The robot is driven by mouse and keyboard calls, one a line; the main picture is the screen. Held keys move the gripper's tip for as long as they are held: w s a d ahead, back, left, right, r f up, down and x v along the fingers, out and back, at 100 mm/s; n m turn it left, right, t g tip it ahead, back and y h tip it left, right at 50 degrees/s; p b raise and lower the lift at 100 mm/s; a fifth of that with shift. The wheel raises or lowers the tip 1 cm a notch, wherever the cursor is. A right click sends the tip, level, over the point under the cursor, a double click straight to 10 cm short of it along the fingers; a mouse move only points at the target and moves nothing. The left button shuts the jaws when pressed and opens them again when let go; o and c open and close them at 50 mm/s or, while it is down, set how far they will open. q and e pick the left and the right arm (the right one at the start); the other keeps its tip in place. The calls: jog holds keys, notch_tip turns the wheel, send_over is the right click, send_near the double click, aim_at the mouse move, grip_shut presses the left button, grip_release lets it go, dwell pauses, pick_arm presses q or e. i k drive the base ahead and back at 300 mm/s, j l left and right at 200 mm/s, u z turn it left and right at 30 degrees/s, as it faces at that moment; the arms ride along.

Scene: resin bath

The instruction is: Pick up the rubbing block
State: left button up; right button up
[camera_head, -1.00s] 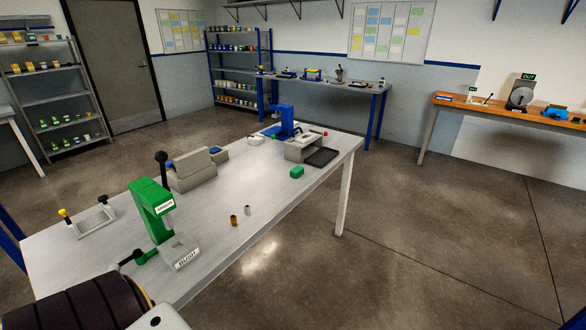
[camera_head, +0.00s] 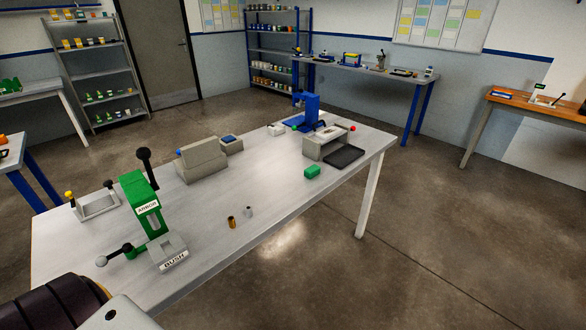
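A small green block (camera_head: 312,172) lies on the grey bench (camera_head: 275,205) near its right edge, beside a dark tray; I cannot tell for sure that it is the rubbing block. No other thing in view is clearly marked as one. The green block lies apart from the other bench items, and nothing touches it that I can see. Neither of my grippers shows; only a dark banded part of my own arm and a pale part of me are at the lower left.
A green press (camera_head: 140,205) with a "BUSH" base and a clamp fixture (camera_head: 97,204) stand at left. A grey stepped block (camera_head: 202,160), two small cylinders (camera_head: 231,222), a blue press (camera_head: 307,110), a grey stand (camera_head: 327,142) and a dark tray (camera_head: 344,156) share the bench. Floor at right is clear.

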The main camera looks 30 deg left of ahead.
aim_at(313, 171)
jog(key=i+u, duration=0.15)
jog(key=u, duration=0.25)
jog(key=i+l+u, duration=0.15)
jog(key=u, duration=0.25)
jog(key=i+l+u, duration=0.15)
jog(key=u, duration=0.25)
jog(key=i+l+u, duration=0.15)
jog(key=u, duration=0.25)
jog(key=i+l+u, duration=0.15)
jog(key=u, duration=0.2)
jog(key=l+u, duration=0.35)
jog(key=i+l, duration=0.05)
